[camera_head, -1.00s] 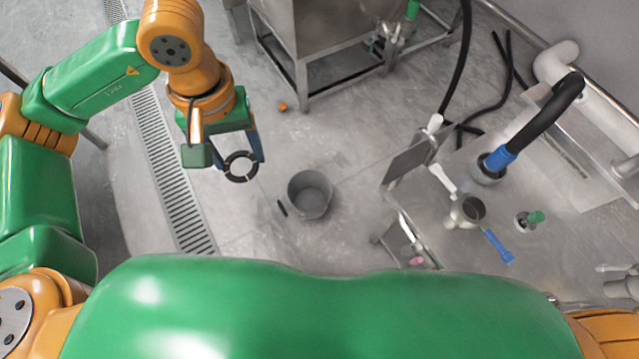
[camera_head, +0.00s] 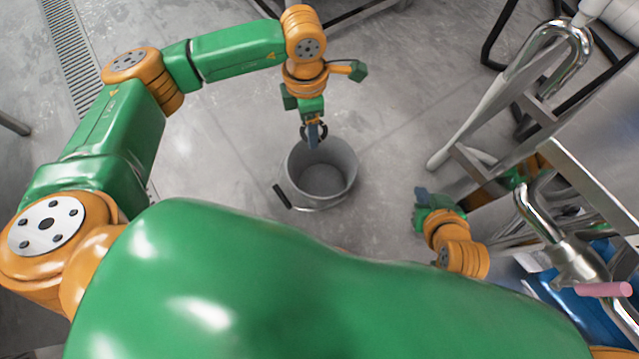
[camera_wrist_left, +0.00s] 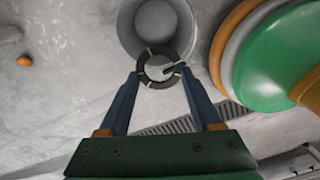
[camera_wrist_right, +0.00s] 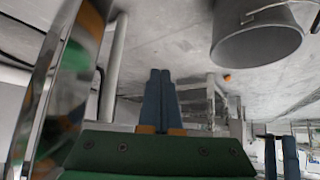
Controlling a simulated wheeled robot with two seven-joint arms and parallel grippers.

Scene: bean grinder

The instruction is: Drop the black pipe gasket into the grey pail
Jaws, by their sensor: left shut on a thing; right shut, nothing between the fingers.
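The grey pail (camera_head: 340,163) stands on the floor in the middle of the head view, with a black grip on its handle. My left gripper (camera_head: 313,138) is at the pail's far rim and is shut on the black pipe gasket (camera_head: 323,131). In the left wrist view the gasket (camera_wrist_left: 143,66), a dark ring with light marks, sits between the fingertips (camera_wrist_left: 161,76), in front of the pail (camera_wrist_left: 128,25). My right gripper (camera_head: 421,193) is shut and empty, low to the right of the pail. Its fingers (camera_wrist_right: 160,78) touch in the right wrist view, where the pail (camera_wrist_right: 258,45) also shows.
Metal pipes and a steel frame (camera_head: 480,158) stand right of the pail, close around my right arm. A floor drain grate (camera_head: 75,60) runs at the far left. A small orange object (camera_wrist_left: 24,61) lies on the floor. The floor left of the pail is clear.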

